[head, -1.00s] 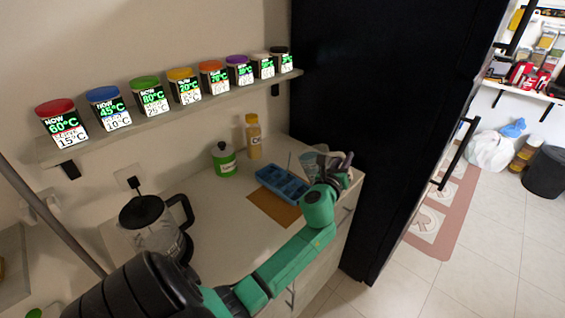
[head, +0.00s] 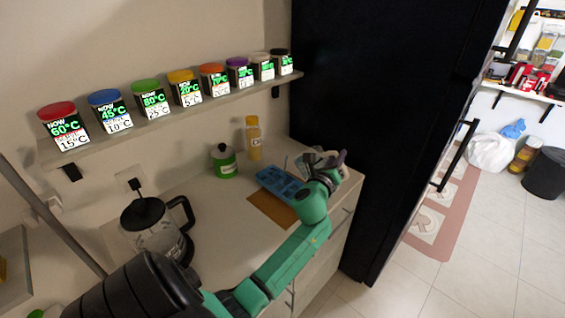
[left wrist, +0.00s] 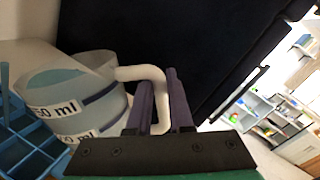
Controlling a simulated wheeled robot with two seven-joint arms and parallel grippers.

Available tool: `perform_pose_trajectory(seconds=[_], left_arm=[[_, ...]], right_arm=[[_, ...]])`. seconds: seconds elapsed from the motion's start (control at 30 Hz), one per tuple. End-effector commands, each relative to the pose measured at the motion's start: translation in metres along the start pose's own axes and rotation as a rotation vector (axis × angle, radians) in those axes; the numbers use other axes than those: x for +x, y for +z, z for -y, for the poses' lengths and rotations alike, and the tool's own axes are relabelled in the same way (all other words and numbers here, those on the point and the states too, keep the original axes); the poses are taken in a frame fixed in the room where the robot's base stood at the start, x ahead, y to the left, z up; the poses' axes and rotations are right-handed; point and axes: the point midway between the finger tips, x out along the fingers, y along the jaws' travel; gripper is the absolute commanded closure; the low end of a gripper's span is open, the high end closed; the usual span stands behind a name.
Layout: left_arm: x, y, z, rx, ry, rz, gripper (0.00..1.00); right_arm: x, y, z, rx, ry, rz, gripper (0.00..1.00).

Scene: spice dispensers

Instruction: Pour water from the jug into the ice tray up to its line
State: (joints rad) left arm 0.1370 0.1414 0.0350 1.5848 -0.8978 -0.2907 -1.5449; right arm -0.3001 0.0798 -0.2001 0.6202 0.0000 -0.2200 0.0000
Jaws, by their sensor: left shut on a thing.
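The clear jug (left wrist: 100,112) has a white handle (left wrist: 150,73), a dark band and labels ending in "50 ml". My left gripper (left wrist: 160,80) is shut on the handle and holds the jug tilted. Bluish water (left wrist: 52,80) shows inside it. In the head view the jug (head: 316,158) is partly hidden by my gripper (head: 341,160), above the right end of the blue ice tray (head: 272,178). The tray lies on a brown mat (head: 268,208). It also shows in the left wrist view (left wrist: 22,150). Its fill line and water level cannot be made out. My right gripper is out of view.
A green jar (head: 223,164) and a yellow bottle (head: 253,138) stand behind the tray. A black-lidded kettle (head: 150,232) stands at the left. A shelf (head: 200,101) of spice dispensers runs above. The tall black fridge (head: 385,110) closes off the right side.

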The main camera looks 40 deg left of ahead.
Motion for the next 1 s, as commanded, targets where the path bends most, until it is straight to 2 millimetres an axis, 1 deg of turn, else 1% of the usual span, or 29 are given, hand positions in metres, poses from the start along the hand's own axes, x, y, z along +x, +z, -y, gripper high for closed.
perform_pose_trajectory(seconds=[0.03,0.3,1.0], left_arm=[[0.0001,0.0037,0.0018,-0.004,-0.004,0.005,1.0],[0.0,0.0072,-0.0007,-0.032,-0.005,0.005,1.0],[-0.0001,0.0111,-0.0043,-0.08,-0.005,0.005,1.0]], right_arm=[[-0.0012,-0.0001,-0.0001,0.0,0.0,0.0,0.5],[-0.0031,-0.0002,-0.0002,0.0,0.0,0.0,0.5],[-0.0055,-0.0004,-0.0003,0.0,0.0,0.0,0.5]])
